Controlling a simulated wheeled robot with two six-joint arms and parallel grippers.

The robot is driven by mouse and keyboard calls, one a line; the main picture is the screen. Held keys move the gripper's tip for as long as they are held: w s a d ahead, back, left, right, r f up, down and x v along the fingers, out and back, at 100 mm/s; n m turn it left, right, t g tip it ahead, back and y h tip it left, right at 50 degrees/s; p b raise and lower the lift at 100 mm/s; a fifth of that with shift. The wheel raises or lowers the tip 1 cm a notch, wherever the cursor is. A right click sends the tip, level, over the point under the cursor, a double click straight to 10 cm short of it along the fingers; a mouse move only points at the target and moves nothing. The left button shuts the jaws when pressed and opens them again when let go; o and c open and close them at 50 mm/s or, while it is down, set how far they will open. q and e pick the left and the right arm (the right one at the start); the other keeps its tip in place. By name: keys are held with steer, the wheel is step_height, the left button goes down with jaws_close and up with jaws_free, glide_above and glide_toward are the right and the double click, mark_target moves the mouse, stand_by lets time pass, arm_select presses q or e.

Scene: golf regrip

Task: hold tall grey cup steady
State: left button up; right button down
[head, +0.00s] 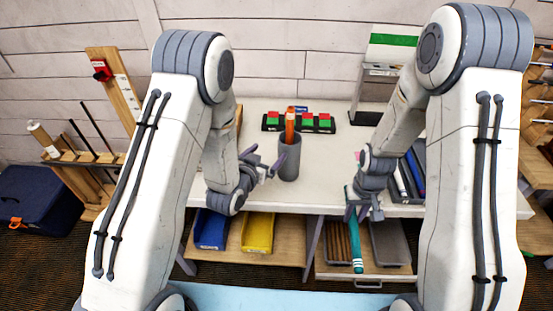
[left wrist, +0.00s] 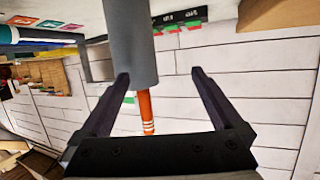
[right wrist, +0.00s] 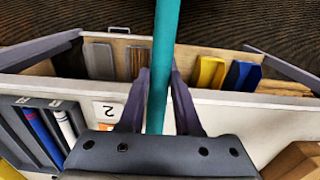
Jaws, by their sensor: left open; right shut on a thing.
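The tall grey cup (head: 289,163) stands upright on the white table with an orange grip (head: 290,122) sticking out of its top. My left gripper (head: 267,162) is open just left of the cup. In the left wrist view, the cup (left wrist: 130,45) and the orange grip (left wrist: 146,112) appear upside down, lying toward the left finger of the open gripper (left wrist: 160,76); contact cannot be told. My right gripper (head: 363,207) is shut on a teal grip (head: 355,240), which hangs down in front of the table edge. The right wrist view shows the teal grip (right wrist: 164,45) between the fingers.
A black rack with red and green blocks (head: 299,122) lies behind the cup. A tray of grips (head: 408,178) is at the table's right. Blue (head: 211,229) and yellow (head: 257,232) bins sit on the shelf below. A stand (head: 378,85) is at the back right.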

mark_target(285, 147)
arm_select(q)
steer(key=shift+s+d+f+t+h, duration=0.1)
steer(key=shift+s+d+t+h, duration=0.1)
steer(key=shift+d+t+h, duration=0.2)
steer(key=shift+s+d+f+t+h, duration=0.1)
steer(key=shift+s+d+t+h, duration=0.15)
steer(key=shift+d, duration=0.2)
steer(key=shift+s+d+r+m+t+h, duration=0.3)
steer(key=shift+s+d+t+h, duration=0.25)
steer(key=shift+t, duration=0.2)
steer(key=shift+d, duration=0.1)
arm_select(e)
steer(key=shift+r, duration=0.1)
arm_select(q)
steer(key=shift+w+d+r, duration=0.1)
steer(key=shift+w+r, duration=0.05)
steer(key=shift+w, duration=0.1)
arm_select(e)
steer(key=shift+r, duration=0.1)
arm_select(q)
steer(key=p+x, duration=0.3)
steer(key=x, duration=0.8)
steer(key=shift+w+d+p, duration=0.1)
steer(key=shift+p, duration=0.3)
arm_select(e)
step_height(285, 147, up, 3)
steer(key=shift+r, duration=0.2)
arm_select(q)
steer(key=c, duration=1.2)
